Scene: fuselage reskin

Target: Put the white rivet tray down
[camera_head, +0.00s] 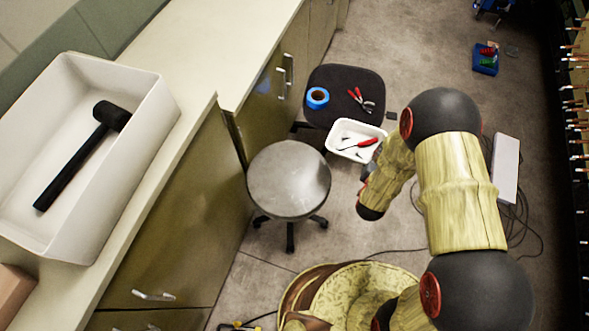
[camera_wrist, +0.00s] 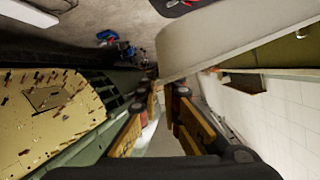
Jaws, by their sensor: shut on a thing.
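The small white rivet tray (camera_head: 341,131) shows in the head view beyond my wrist, with a red-handled tool (camera_head: 364,143) in it. My gripper (camera_head: 367,169) is at the tray's near side, partly hidden by my arm. In the wrist view my gripper (camera_wrist: 165,92) is shut on the tray, whose pale wall (camera_wrist: 225,35) fills the upper middle and reaches the fingertips. The exact contact is hard to see. From above, the tray overlaps the dark seat's front edge; I cannot tell its height.
A dark seat (camera_head: 340,82) holds blue tape (camera_head: 317,97) and red pliers (camera_head: 361,100). A round grey stool (camera_head: 289,179) stands left of the tray. A counter (camera_head: 215,40) at left carries a large white bin (camera_head: 150,110) with a black mallet (camera_head: 80,155). Cables (camera_head: 520,225) lie on the floor at right.

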